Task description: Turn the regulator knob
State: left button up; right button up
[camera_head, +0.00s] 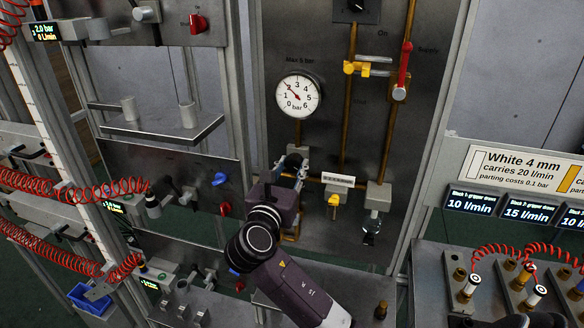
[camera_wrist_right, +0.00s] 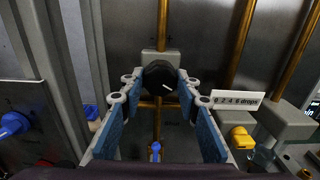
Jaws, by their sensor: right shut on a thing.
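The black regulator knob (camera_wrist_right: 160,78) sits on the brass pipe in the right wrist view, with a short white mark on its face. In the head view the knob (camera_head: 293,160) shows below the round pressure gauge (camera_head: 298,97), partly hidden by my gripper. My right gripper (camera_head: 294,172) is shut on the knob. In the right wrist view my right gripper's (camera_wrist_right: 160,88) two blue-padded fingers reach in from both sides of it. The gauge needle points to the upper left, near the 2. My left gripper is not in view.
A drops scale plate (camera_head: 338,180), a yellow valve (camera_head: 334,201) and a red supply lever (camera_head: 404,64) are right of the knob. Blue and red knobs (camera_head: 220,179) are on the left panel. Red coiled hoses (camera_head: 70,184) cross the left side.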

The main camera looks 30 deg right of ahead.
jog(key=shift+m, duration=0.3)
jog(key=m, duration=0.4)
jog(key=shift+f, duration=0.1)
jog(key=m+b, duration=0.1)
jog(key=m, duration=0.2)
jog(key=shift+a, duration=0.1)
jog(key=shift+m+b, duration=0.6)
jog(key=shift+m, duration=1.1)
jog(key=o, duration=1.1)
jog(key=shift+o, duration=0.2)
jog(key=shift+a, duration=0.1)
